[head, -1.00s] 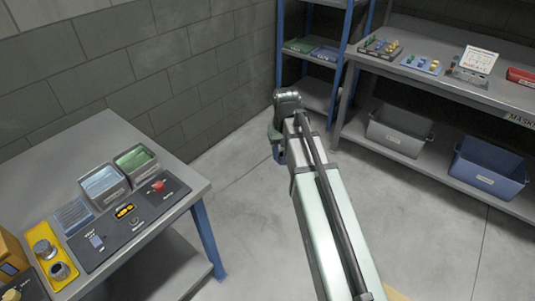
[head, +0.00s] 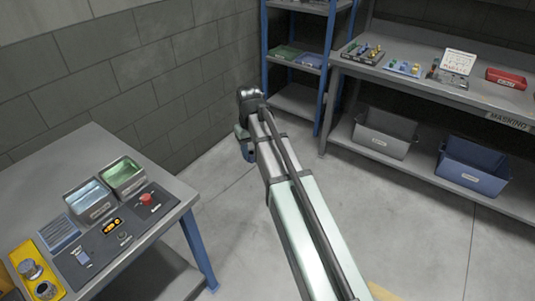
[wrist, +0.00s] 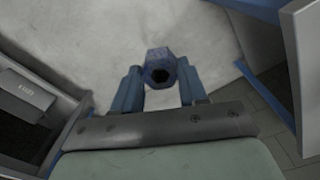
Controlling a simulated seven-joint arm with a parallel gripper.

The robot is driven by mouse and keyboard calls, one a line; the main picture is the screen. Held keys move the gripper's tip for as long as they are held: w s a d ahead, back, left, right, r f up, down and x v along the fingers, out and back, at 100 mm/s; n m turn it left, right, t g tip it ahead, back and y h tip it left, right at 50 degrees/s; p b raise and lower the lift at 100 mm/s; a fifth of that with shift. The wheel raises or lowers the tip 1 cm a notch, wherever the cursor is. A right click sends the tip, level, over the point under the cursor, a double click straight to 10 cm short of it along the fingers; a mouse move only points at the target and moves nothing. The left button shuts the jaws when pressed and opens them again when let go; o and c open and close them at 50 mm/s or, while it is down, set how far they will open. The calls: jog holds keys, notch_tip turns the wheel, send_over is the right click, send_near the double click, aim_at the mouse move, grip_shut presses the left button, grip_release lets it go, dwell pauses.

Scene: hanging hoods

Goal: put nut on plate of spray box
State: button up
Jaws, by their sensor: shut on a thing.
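The nut (wrist: 160,55) is a dark blue-grey hexagonal piece with a dark central hole. In the wrist view, my gripper (wrist: 160,74) is shut on it, with a blue finger on each side. The hole faces the camera, and pale floor lies behind the nut. In the head view, my gripper (head: 243,143) is at the far end of my outstretched arm, over open floor; the nut cannot be made out there. I see no spray box or plate that I can identify in either view.
At left stands a grey table (head: 90,150) with two small bins, a control panel (head: 115,235) and a yellow block (head: 38,270). A blue-framed shelf (head: 325,70) stands behind. The masking bench (head: 440,95) at right bears trays, with grey and blue bins (head: 472,168) below. Floor between is clear.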

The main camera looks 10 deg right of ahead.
jog(key=w+a+r+n, duration=0.1)
jog(key=w+a+n, duration=0.1)
jog(key=a, duration=0.6)
jog(key=w+a+r+n, duration=0.1)
jog(key=w+a+n, duration=0.15)
jog(key=a, duration=0.55)
jog(key=s+a+r+n, duration=0.2)
jog(key=s+a+n, duration=0.1)
jog(key=a, duration=1)
jog(key=s+a+r+n, duration=0.1)
jog(key=s+a+n, duration=0.2)
jog(key=a, duration=1.1)
jog(key=s+a+r+n, duration=0.2)
jog(key=a+n, duration=0.3)
jog(key=a, duration=0.9)
jog(key=shift+s+a+r, duration=0.1)
jog(key=shift+s+r, duration=0.25)
jog(key=shift+s, duration=0.25)
jog(key=s+a+r+n, duration=0.2)
jog(key=s+a+n, duration=0.2)
jog(key=s+a, duration=0.75)
jog(key=s+a+r+n, duration=0.2)
jog(key=s+a+n, duration=0.2)
jog(key=s+a, duration=0.75)
jog(key=s+a+f, duration=0.3)
jog(key=s+f, duration=0.6)
jog(key=s, duration=0.2)
jog(key=shift+s+a+f, duration=0.1)
jog(key=shift+s+f, duration=0.05)
jog(key=shift+f, duration=3)
